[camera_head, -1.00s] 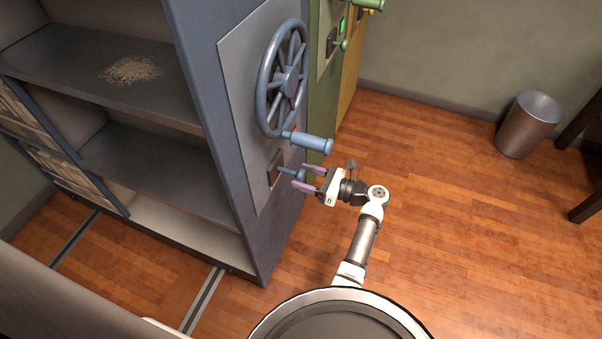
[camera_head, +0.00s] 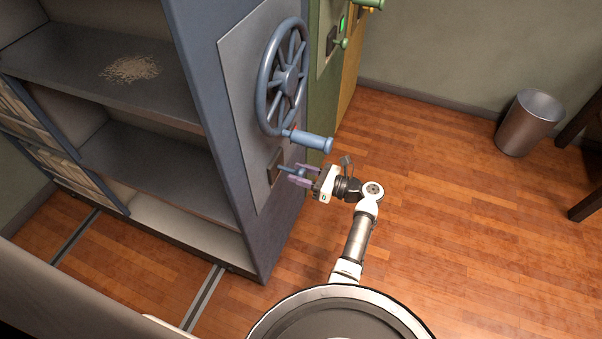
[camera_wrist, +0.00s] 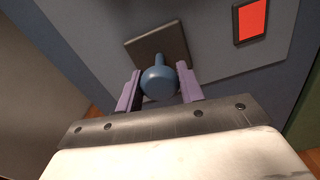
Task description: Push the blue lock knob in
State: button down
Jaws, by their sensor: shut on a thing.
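The blue lock knob (camera_head: 300,171) sticks out on its stem from a dark square plate (camera_head: 276,167) on the end panel of the blue shelf unit, below the wheel. In the wrist view the round knob (camera_wrist: 159,82) lies between the two purple fingers, with the plate (camera_wrist: 157,48) behind it. My gripper (camera_head: 300,174) has its fingers shut on the knob, one on each side. It also shows in the wrist view (camera_wrist: 160,90). A red indicator (camera_wrist: 251,20) is lit beside the plate.
A blue spoked wheel (camera_head: 283,78) with a protruding handle (camera_head: 311,141) is just above my gripper. A green unit (camera_head: 325,85) with a green light stands behind. Floor rails (camera_head: 203,298) run under the shelf unit. Open wooden floor lies right; a metal bin (camera_head: 528,124) stands farther back.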

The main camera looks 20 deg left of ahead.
aim_at(290, 169)
jog(key=a+p, duration=0.1)
jog(key=a, duration=0.2)
jog(key=shift+r, duration=0.2)
jog(key=shift+w+a+f, duration=0.1)
jog(key=shift+a, duration=0.1)
jog(key=c, duration=0.9)
grip_release()
jog(key=shift+a+f, duration=0.1)
jog(key=d+b, duration=0.1)
jog(key=d, duration=1.3)
jog(key=shift+s+b, duration=0.25)
jog(key=shift+b, duration=0.15)
